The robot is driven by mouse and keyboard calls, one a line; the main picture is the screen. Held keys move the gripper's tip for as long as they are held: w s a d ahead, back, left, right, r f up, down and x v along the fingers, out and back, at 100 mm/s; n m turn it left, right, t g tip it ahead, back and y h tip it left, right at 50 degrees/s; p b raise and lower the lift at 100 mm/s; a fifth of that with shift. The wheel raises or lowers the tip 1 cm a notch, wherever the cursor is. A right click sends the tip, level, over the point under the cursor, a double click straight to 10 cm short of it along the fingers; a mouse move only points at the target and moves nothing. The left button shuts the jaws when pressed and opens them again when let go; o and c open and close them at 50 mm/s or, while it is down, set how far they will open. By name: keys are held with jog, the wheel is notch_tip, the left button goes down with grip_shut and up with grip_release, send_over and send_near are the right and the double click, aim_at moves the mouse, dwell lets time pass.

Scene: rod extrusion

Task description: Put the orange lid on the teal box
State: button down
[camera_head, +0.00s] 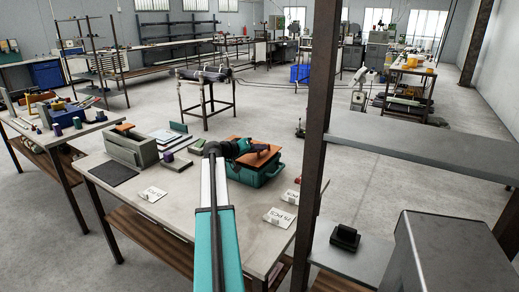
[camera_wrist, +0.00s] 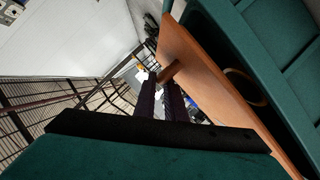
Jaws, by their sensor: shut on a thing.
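The orange lid (camera_head: 262,158) is a flat board with a round knob. My gripper (camera_head: 258,147) is shut on this knob; in the wrist view the dark fingers (camera_wrist: 165,88) close around the knob and the lid (camera_wrist: 205,75) extends to the right. The teal box (camera_head: 258,177) stands on the near table, directly under the lid in the head view. In the wrist view the teal box (camera_wrist: 285,30) shows beyond the lid's edge, its inside partly visible with a tan ring in it. The lid looks slightly tilted; the exact gap to the rim is unclear.
The near table (camera_head: 215,200) also holds a grey-green bin (camera_head: 130,150), a dark mat (camera_head: 113,173), white cards (camera_head: 280,217) and small blocks. A brown post (camera_head: 312,150) and a grey shelf (camera_head: 420,140) stand to the right of the box.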

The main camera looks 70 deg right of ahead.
jog(key=shift+f+b, duration=0.7)
jog(key=shift+f, duration=0.3)
jog(key=c, duration=1.7)
grip_release()
jog(key=shift+c, duration=0.2)
jog(key=b+v, duration=0.1)
jog(key=v, duration=1.2)
jog(key=shift+w+a, duration=0.2)
jog(key=shift+a, duration=0.15)
jog(key=shift+r, duration=0.15)
